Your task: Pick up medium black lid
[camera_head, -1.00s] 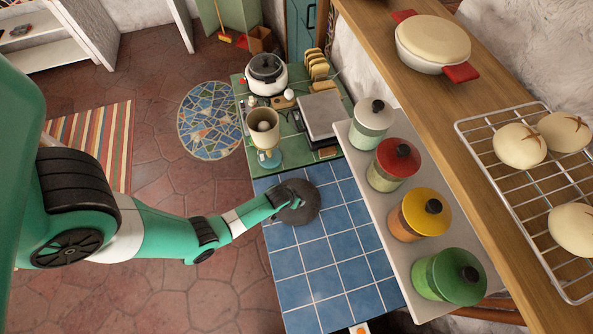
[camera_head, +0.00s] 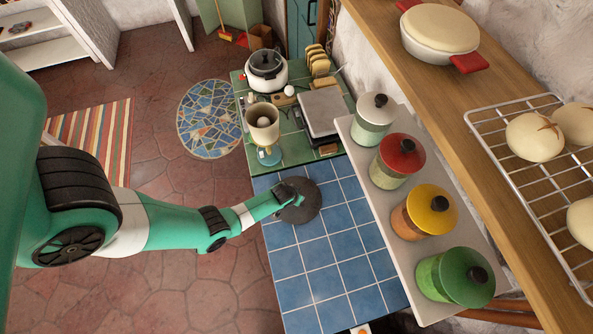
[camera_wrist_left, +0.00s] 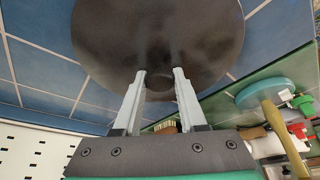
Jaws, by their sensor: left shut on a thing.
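The medium black lid (camera_head: 303,205) is a dark round disc over the far part of the blue tiled counter. My left gripper (camera_head: 298,200) reaches it from the left in the head view. In the left wrist view the lid (camera_wrist_left: 160,35) fills the top, and the two fingers of my left gripper (camera_wrist_left: 160,75) are shut on its knob, which is mostly hidden between and beyond the fingertips. I cannot tell whether the lid touches the counter. My right gripper is not in view.
The blue tiled counter (camera_head: 325,260) is clear nearer me. Several lidded canisters, including a green one (camera_head: 455,277), line the shelf (camera_head: 420,275) at right.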

